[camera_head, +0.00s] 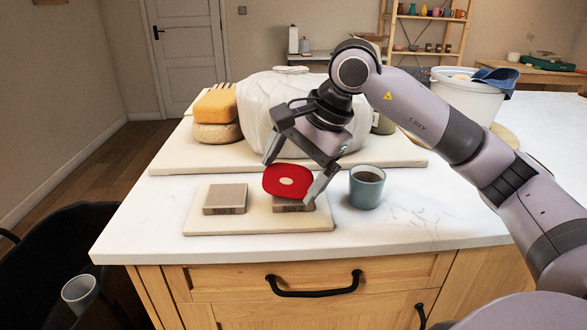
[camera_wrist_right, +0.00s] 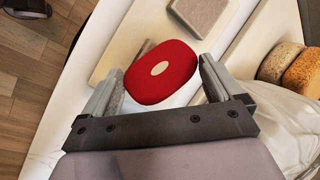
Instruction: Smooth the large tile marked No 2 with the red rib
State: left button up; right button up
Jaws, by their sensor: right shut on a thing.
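My right gripper (camera_head: 289,180) is shut on the red rib (camera_head: 272,184), an oval disc with a pale centre spot. The rib is between the two fingers, which also show in the right wrist view (camera_wrist_right: 160,82). It is over the right tile (camera_head: 293,206), which is mostly hidden beneath it. I cannot tell whether the rib touches that tile. The left tile (camera_head: 225,198) lies uncovered on the same pale board (camera_head: 258,222), and it also shows in the right wrist view (camera_wrist_right: 199,14). No number is readable on either tile. My left gripper is not in view.
A grey-blue mug (camera_head: 366,188) stands just right of the board. Behind, a larger board (camera_head: 175,160) bears a wrapped white lump (camera_head: 257,100), stacked sponges (camera_head: 215,106) and a jar (camera_head: 384,124). A white bucket (camera_head: 463,100) is at back right. The counter's left front is clear.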

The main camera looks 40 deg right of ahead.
jog(key=shift+f+b, duration=0.3)
jog(key=shift+f, duration=0.2)
jog(key=shift+d, duration=0.1)
jog(key=shift+w+d+r, duration=0.2)
jog(key=shift+w+d, duration=0.3)
jog(key=shift+d, duration=0.15)
jog(key=shift+d, duration=0.1)
jog(key=shift+w+d+f, duration=0.2)
jog(key=shift+w+d, duration=0.3)
jog(key=shift+d, duration=0.2)
jog(key=shift+w+d, duration=0.1)
